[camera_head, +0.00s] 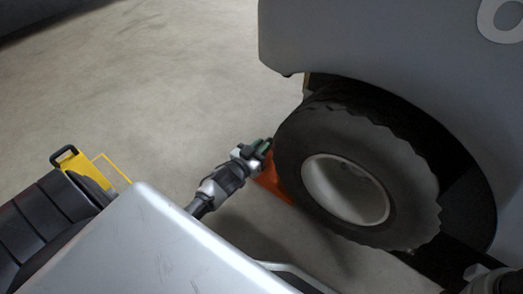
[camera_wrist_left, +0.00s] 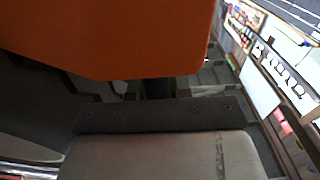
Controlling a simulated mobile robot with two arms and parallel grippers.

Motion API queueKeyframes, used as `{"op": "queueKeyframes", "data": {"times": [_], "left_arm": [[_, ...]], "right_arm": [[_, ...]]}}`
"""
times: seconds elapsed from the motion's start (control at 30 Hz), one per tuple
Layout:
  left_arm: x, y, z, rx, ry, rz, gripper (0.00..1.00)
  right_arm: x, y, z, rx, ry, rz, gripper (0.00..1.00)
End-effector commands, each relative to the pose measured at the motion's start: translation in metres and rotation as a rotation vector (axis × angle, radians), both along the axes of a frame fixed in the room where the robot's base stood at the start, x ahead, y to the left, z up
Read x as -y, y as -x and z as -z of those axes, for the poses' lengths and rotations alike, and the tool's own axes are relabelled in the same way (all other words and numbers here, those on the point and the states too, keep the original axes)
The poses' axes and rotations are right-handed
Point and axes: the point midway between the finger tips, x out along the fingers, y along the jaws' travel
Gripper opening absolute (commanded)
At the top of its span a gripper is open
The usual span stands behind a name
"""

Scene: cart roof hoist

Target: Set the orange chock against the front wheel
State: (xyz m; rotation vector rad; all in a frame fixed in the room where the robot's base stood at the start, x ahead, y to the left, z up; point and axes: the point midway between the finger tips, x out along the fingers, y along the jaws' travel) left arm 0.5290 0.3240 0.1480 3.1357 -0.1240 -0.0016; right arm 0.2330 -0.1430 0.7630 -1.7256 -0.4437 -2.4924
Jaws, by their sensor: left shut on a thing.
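The orange chock (camera_head: 272,183) is low at the left side of the front wheel (camera_head: 298,140), a black tyre with a pale rim. The tyre and my gripper hide part of the chock. I cannot tell whether it touches the tyre or rests fully on the floor. My left gripper (camera_head: 264,150) is at the top of the chock, close to the tyre, and is shut on it. In the left wrist view the orange chock (camera_wrist_left: 110,38) fills the upper left, close to the camera. My right gripper is not in view.
The grey vehicle body (camera_head: 400,45) overhangs the wheel on the right. A silver panel (camera_head: 170,250) fills the lower left foreground. A yellow object with a black handle (camera_head: 80,165) is beyond it at left. The concrete floor (camera_head: 170,80) behind is clear.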

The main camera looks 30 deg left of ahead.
Motion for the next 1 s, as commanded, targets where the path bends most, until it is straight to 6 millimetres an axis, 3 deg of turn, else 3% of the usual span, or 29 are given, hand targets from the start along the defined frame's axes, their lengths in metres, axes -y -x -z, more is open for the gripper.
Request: {"op": "queueKeyframes", "data": {"times": [0.5, 0.53, 0.7, 1.0], "left_arm": [[-0.0003, -0.0007, 0.0035, 0.006, 0.001, 0.000, 0.00], [-0.0004, 0.0001, 0.0059, 0.000, 0.000, 0.000, 0.20], [-0.0002, 0.0001, 0.0052, 0.000, 0.000, 0.000, 0.44], [-0.0002, 0.0000, 0.0018, 0.001, -0.001, 0.000, 0.44]], "right_arm": [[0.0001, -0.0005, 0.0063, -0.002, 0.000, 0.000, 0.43], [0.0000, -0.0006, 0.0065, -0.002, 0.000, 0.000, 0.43], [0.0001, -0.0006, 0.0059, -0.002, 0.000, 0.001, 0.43], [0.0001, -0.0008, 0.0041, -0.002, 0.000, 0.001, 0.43]]}}
